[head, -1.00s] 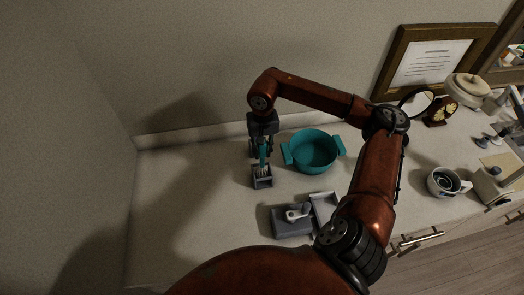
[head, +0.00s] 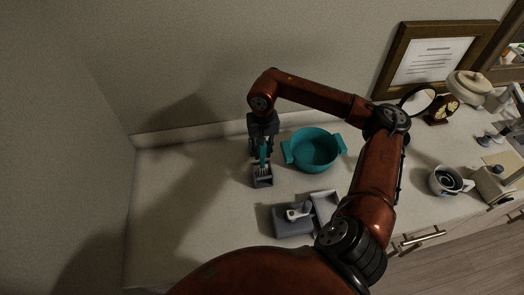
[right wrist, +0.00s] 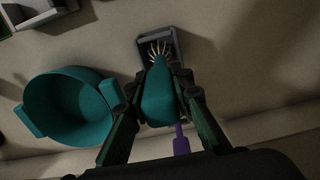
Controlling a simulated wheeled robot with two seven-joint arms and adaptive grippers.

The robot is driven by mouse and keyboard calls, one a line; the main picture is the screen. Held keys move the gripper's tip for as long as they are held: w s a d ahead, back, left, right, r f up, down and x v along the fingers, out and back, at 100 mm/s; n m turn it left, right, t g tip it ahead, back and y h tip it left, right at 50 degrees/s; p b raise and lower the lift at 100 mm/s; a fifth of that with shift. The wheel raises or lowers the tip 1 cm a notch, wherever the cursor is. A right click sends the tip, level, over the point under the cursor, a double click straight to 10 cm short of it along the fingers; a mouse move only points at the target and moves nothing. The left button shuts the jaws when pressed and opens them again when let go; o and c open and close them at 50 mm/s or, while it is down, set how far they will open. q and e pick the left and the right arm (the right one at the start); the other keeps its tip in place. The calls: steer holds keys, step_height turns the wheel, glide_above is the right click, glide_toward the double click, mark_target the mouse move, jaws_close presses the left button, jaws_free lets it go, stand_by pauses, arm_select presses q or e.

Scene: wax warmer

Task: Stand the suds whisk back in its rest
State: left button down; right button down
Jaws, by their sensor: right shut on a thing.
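The suds whisk (head: 263,154) has a teal handle and pale splayed wires, and its wires point down. My right gripper (head: 261,149) is shut on its handle. In the right wrist view the teal handle (right wrist: 158,92) sits between the fingers of the gripper (right wrist: 160,84). The rest is a small grey open-topped box (head: 262,181) on the counter directly below the whisk. In the right wrist view the wire tips lie over the opening of the rest (right wrist: 177,46). I cannot tell how deep the wires reach. My left gripper is not in view.
A teal two-handled bowl (head: 315,150) stands just right of the rest; it also shows in the right wrist view (right wrist: 68,108). Grey trays (head: 292,222) lie nearer the front. A mug (head: 446,181) stands at the right. The counter left of the rest is clear.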

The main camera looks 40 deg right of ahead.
steer(key=shift+f+b, duration=0.45)
steer(key=shift+f, duration=0.2)
steer(key=c, duration=1.6)
jaws_free()
steer(key=shift+r, duration=0.2)
steer(key=shift+r+p, duration=2.1)
steer(key=shift+r, duration=1.75)
